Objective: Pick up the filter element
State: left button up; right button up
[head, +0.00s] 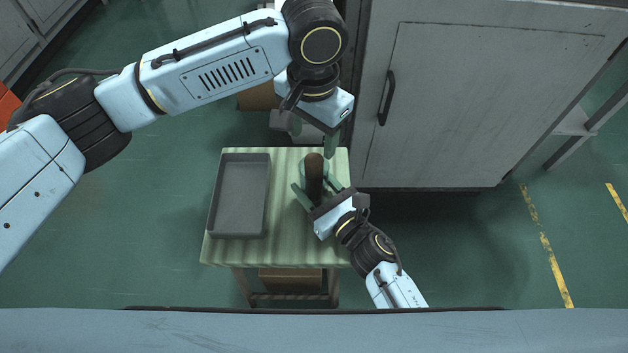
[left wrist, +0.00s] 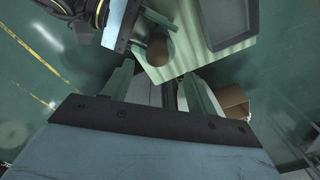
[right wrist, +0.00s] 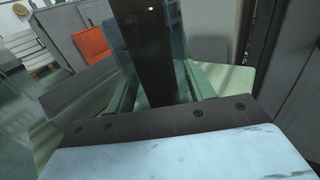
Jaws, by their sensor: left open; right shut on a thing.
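The filter element, as I take it, is a dark brown upright cylinder (head: 314,168) near the right side of the small table (head: 228,250). Its round top shows in the left wrist view (left wrist: 159,48). In the right wrist view it is a tall dark column (right wrist: 148,45) between the fingers. My right gripper (head: 317,187) is shut on it from the near side; its green fingers lie on either side. My left gripper (head: 313,135) is open and empty, above and beyond the table's far edge. The cylinder's lower part is hidden by my right gripper.
A grey shallow tray (head: 214,205) lies on the left of the table and looks empty. A tall grey cabinet (head: 480,110) stands behind and right. Boxes (head: 258,98) sit beyond the table. Open floor (head: 130,240) lies to the left.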

pick_arm(q)
notch_tip(320, 180, down, 2)
jog(key=a+m+t, duration=0.2)
jog(key=m, duration=0.3)
jog(key=m+t+h, duration=0.3)
jog(key=m+t, duration=0.9)
jog(key=m, duration=1.3)
send_near(316, 156)
jog(key=x, duration=0.2)
jog(key=f+x, duration=0.1)
jog(key=x, duration=0.2)
jog(key=shift+f, duration=0.1)
jog(key=shift+x, duration=2.9)
jog(key=shift+a, duration=0.15)
grip_shut()
